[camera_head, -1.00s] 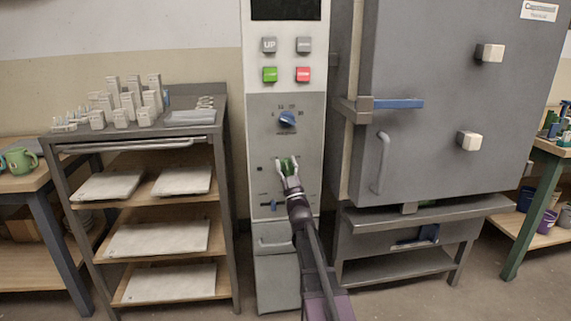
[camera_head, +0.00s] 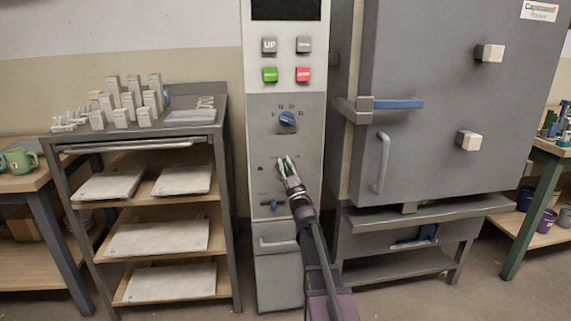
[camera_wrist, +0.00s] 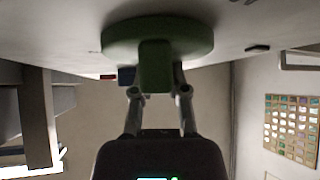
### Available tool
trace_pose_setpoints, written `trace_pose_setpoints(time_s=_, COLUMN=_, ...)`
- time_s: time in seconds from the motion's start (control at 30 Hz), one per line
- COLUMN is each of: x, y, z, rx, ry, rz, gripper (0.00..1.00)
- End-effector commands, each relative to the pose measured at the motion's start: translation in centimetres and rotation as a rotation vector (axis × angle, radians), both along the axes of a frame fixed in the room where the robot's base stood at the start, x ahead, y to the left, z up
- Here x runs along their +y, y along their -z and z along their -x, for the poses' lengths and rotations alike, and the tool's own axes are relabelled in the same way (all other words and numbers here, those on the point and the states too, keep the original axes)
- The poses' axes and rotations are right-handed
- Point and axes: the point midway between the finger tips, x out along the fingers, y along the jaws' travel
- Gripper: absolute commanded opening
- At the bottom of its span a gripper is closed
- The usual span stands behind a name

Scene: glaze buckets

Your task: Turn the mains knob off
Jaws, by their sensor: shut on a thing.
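The green knob (camera_wrist: 158,36) sits on the front of the control panel (camera_head: 260,180). In the wrist view it has a round base and a narrow grip bar, and the bar is between my fingers. In the head view the knob (camera_head: 285,165) is mostly covered by my gripper (camera_head: 287,172). My gripper is shut on the knob's bar, as the wrist view also shows (camera_wrist: 158,90). The small marks around the knob are too small to read.
A blue selector knob (camera_head: 287,119) is above, and a blue slider (camera_head: 269,204) is below. Green and red buttons sit higher up. The kiln (camera_head: 440,130) stands close at right, and a shelf rack (camera_head: 226,200) at left.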

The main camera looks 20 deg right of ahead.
Motion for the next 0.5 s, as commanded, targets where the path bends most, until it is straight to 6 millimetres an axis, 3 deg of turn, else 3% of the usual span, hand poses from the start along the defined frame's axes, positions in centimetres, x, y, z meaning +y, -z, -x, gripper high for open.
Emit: trace_pose_setpoints(time_s=0.5, x=0.55, y=0.20, z=-0.44, rx=0.096, ry=0.002, rz=0.327, gripper=0.00)
